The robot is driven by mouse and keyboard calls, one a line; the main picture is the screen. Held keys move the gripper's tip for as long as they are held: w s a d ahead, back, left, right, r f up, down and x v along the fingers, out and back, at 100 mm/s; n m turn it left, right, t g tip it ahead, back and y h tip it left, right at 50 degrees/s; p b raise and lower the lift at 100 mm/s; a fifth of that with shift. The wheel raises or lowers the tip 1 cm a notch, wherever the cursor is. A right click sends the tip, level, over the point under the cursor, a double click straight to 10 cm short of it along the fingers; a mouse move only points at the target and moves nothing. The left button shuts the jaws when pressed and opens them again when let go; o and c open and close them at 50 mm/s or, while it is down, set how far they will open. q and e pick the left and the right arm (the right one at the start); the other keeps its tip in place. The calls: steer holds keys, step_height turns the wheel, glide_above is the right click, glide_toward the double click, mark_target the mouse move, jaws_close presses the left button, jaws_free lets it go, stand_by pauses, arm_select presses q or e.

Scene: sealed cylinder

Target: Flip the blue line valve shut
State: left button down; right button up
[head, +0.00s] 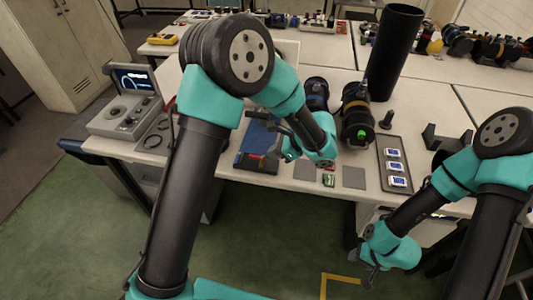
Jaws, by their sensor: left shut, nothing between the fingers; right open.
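Two dark cylindrical units lie side by side on the white bench. One has blue fittings (316,90); the other has brassy fittings (356,100) and a green knob at its near end. I cannot make out a blue line valve or its lever position; my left arm covers part of this area. My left gripper (280,152) is shut and empty, in front of the blue-fitted unit and by a blue case (248,158). My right gripper (367,274) is open and empty, low at the right, in front of the bench edge.
A dark tray (393,143) holds several small white-and-blue items right of the units. A tall black tube (394,50) stands behind them. Flat grey squares (354,177) lie near the front edge. An instrument with a screen (130,105) stands at the left.

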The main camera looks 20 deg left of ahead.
mark_target(238, 159)
arm_select(q)
steer(key=x, duration=0.8)
steer(key=shift+a+f, duration=0.15)
steer(key=a, duration=0.3)
steer(key=shift+s+a+f, duration=0.1)
steer(key=shift+a, duration=0.5)
